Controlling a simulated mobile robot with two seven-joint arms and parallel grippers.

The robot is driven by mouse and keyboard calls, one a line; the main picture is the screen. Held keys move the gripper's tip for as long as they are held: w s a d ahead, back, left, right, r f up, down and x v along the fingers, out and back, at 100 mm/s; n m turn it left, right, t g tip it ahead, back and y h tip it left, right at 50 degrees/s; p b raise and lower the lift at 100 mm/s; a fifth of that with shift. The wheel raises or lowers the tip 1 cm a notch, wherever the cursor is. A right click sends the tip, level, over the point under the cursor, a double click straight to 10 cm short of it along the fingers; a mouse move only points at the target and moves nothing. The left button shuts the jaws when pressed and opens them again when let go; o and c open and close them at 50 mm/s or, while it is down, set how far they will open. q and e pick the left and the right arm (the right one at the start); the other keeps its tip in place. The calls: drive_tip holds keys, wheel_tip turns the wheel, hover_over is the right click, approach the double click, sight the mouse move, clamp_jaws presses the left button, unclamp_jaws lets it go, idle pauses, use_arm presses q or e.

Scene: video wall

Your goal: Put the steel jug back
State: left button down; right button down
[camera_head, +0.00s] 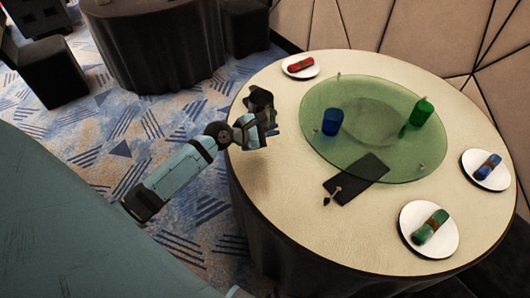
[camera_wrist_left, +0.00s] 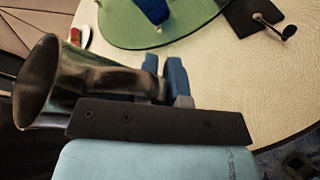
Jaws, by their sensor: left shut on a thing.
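The dark, shiny steel jug (camera_wrist_left: 38,90) is in my left gripper, seen at the left of the left wrist view with its flared rim facing left. It also shows in the head view (camera_head: 261,100) as a dark shape over the round table's left edge. My left gripper (camera_head: 262,124) is shut on it; the blue fingers (camera_wrist_left: 172,78) are by the jug's narrower handle side. In the head view the jug appears above the tabletop, but whether it touches cannot be told. My right gripper is not in view.
The cream round table (camera_head: 290,210) carries a green glass turntable (camera_head: 345,160) with a blue cup (camera_head: 332,121) and a green bottle (camera_head: 421,112). A black board (camera_head: 356,178) overlaps its front rim. Plates with rolled napkins (camera_head: 429,229) line the edge. The table's left front is clear.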

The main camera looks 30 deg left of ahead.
use_arm(q)
wheel_tip(320, 180, down, 11)
drive_tip(key=b, duration=0.3)
drive_tip(key=shift+f, duration=0.35)
wheel_tip(320, 180, down, 4)
drive_tip(key=shift+b, duration=1)
drive_tip(key=shift+f, duration=0.25)
drive_tip(key=c, duration=1.2)
unclamp_jaws()
drive_tip(key=shift+c, duration=0.2)
drive_tip(key=shift+r, duration=0.1)
